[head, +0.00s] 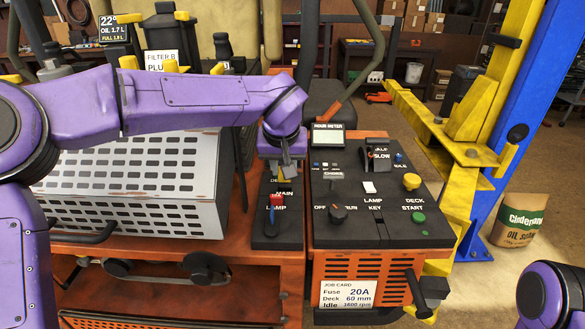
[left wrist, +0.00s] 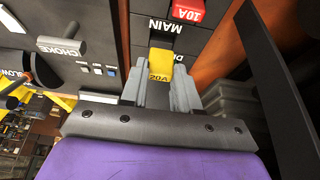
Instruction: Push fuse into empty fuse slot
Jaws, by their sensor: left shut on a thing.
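My left gripper (head: 286,168) reaches down over the narrow black fuse panel (head: 262,235), left of the main console. In the left wrist view its two grey fingers (left wrist: 160,88) are shut on a yellow fuse (left wrist: 161,63) marked 20A. The fuse is at the panel, just beside a dark slot (left wrist: 164,42) under the MAIN label. I cannot tell how far it is seated. A red 10A fuse (left wrist: 188,11) sits in the panel nearby, and it also shows in the head view (head: 275,201). My right gripper is out of view.
The console (head: 380,225) to the right carries a choke knob, a key switch, a yellow knob (head: 411,181) and a green start button (head: 418,218). A job card (head: 347,294) reads Fuse 20A. A perforated grey cover (head: 140,185) lies left, and a yellow-blue lift post stands right.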

